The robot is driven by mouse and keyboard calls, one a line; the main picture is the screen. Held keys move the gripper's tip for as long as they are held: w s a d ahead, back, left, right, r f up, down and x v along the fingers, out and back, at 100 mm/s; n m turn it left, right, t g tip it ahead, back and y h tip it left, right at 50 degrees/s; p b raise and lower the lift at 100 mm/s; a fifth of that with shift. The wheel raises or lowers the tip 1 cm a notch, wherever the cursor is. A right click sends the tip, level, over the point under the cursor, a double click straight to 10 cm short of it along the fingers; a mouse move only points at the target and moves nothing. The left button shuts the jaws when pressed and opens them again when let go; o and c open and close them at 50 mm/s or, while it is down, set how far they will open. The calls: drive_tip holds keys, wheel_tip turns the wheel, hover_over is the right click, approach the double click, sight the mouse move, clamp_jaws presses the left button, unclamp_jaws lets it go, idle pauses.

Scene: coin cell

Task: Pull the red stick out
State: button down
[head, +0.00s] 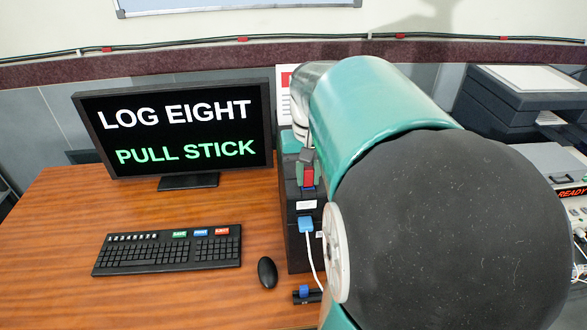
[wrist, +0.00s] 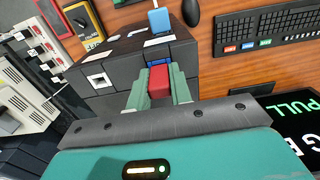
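The red stick (head: 308,177) is at the upper front of the black computer case (head: 302,245), with a blue part just below it. My gripper (head: 307,171) reaches down over the case with one green finger on each side of the stick. In the wrist view the red stick (wrist: 159,82) sits between the fingertips (wrist: 159,88), which appear to press on both its sides. A blue piece (wrist: 156,61) shows right past the stick at the case face. How deep the stick sits is hidden.
A blue plug (head: 305,224) with a white cable is lower on the case. A monitor (head: 172,130) reads "LOG EIGHT / PULL STICK". A keyboard (head: 168,249) and mouse (head: 267,272) lie on the wooden desk (head: 60,215). Equipment with a "READY" display (head: 572,192) stands right.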

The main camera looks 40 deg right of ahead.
sight(309, 168)
drive_tip(key=shift+r, duration=3)
